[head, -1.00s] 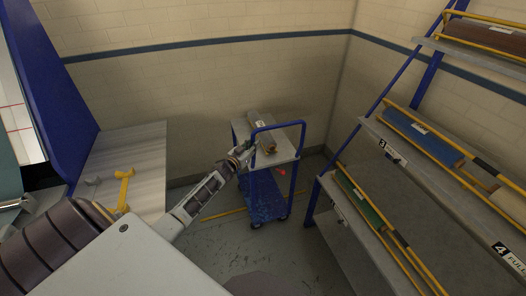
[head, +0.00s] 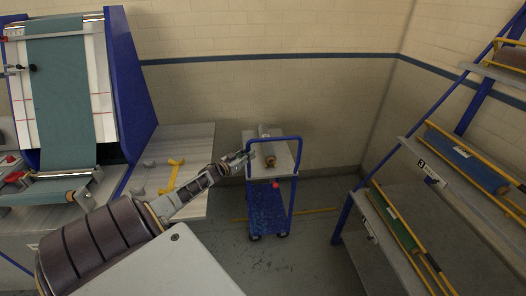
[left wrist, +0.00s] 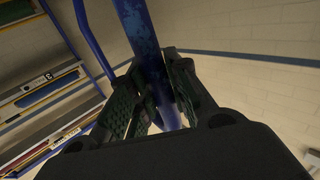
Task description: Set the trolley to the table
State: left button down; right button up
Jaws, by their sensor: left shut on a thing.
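The trolley (head: 266,205) is blue with a grey top shelf and stands on the floor near the back wall. A grey-brown roll (head: 269,160) lies on its top shelf. My left gripper (head: 247,155) is at the left upright of the trolley's blue handle. In the left wrist view the gripper (left wrist: 160,105) is shut on the blue handle tube (left wrist: 145,45), with a finger on each side of it. The grey table (head: 195,150) stands left of the trolley, with a narrow gap between them. My right gripper is not in view.
A yellow tool (head: 173,175) and a small grey piece lie on the table. The dryer machine (head: 65,90) with green cloth is at the left. A blue rack (head: 400,190) with rolls stands at the right. Floor is open between trolley and rack.

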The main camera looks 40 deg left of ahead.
pick_arm(q)
jog(key=s+a+p, duration=0.1)
jog(key=s+a, duration=0.6)
jog(key=s, duration=0.2)
jog(key=shift+s+a, duration=0.15)
jog(key=shift+a, duration=0.05)
jog(key=c, duration=1.3)
grip_release()
jog(key=shift+s+a, duration=0.15)
jog(key=shift+s, duration=0.1)
jog(key=shift+w, duration=0.15)
jog(key=shift+s, duration=6.1)
jog(key=shift+s+f, duration=0.1)
